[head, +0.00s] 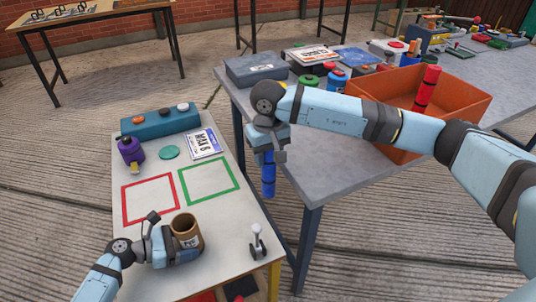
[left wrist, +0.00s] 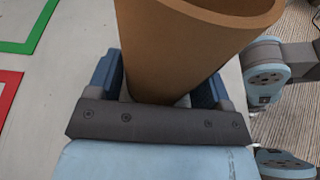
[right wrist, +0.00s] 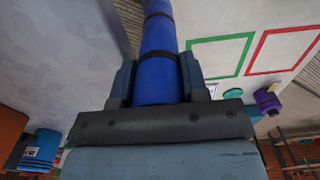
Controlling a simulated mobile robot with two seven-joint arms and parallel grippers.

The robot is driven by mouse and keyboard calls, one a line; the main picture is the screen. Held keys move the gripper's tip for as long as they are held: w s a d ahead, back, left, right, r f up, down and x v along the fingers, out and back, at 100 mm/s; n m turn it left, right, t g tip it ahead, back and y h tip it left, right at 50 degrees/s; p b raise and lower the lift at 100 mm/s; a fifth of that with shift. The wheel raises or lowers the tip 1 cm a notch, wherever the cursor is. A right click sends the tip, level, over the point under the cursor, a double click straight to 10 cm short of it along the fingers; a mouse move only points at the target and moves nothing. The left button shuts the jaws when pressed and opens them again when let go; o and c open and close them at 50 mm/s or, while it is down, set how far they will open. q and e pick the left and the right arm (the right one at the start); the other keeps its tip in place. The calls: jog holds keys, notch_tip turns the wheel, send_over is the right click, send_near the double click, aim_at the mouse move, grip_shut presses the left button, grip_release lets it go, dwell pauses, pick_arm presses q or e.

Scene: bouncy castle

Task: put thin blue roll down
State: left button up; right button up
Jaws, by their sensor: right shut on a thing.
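The thin blue roll (head: 269,183) hangs upright below my right gripper (head: 268,155), over the gap between the two tables. My right gripper is shut on it. In the right wrist view the blue roll (right wrist: 157,78) lies between both fingers, with dark bands around it. My left gripper (head: 177,247) is low over the near white table with its fingers around an open brown cardboard tube (head: 186,231), which stands upright. In the left wrist view the brown tube (left wrist: 185,45) is between the fingers; I cannot tell if they press on it.
The white table (head: 140,222) has a red square outline (head: 124,205), a green square outline (head: 233,173) and a small joystick-like lever (head: 257,242). The grey table (head: 260,105) holds an orange bin (head: 460,98) with a red roll (head: 427,88). Both outlined squares are empty.

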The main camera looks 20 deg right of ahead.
pick_arm(q)
jog(key=c, duration=0.3)
pick_arm(e)
jog(key=shift+a, duration=0.1)
jog(key=s+a+r+m, duration=0.15)
jog(key=a+r, duration=0.35)
jog(key=a, duration=0.7)
jog(key=s+a+r+m, duration=0.15)
jog(key=a+r, duration=0.45)
jog(key=a, duration=0.6)
send_near(189, 235)
jog(key=w, duration=0.4)
jog(key=shift+s+a+f, duration=0.1)
jog(key=shift+f, duration=1.15)
jog(key=shift+s+a+f, duration=0.1)
jog(key=shift+f, duration=1.15)
